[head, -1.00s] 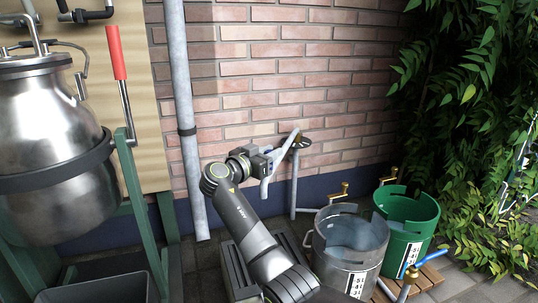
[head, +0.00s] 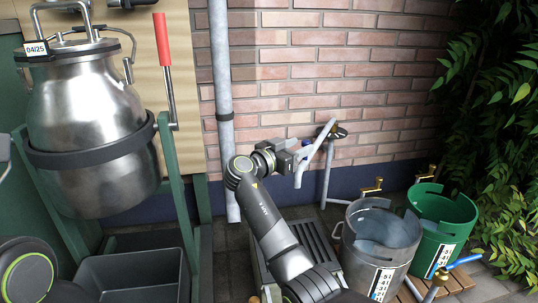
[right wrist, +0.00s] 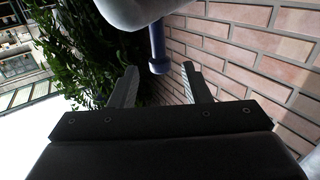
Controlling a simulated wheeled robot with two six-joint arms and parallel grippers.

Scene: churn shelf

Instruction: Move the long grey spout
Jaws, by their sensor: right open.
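There a blue stem with a round end (right wrist: 158,62) points down just beyond the fingertips. A grey rounded body (right wrist: 135,10), probably the spout, is above it. I cannot tell whether the gripper touches either. My left gripper is not in view.
A grey metal bucket (head: 378,240) and a green bucket (head: 440,216) stand right of my arm. A steel churn (head: 85,120) hangs in a green frame at left, above a dark bin (head: 130,275). A grey downpipe (head: 222,90) runs down the wall. Leaves fill the right.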

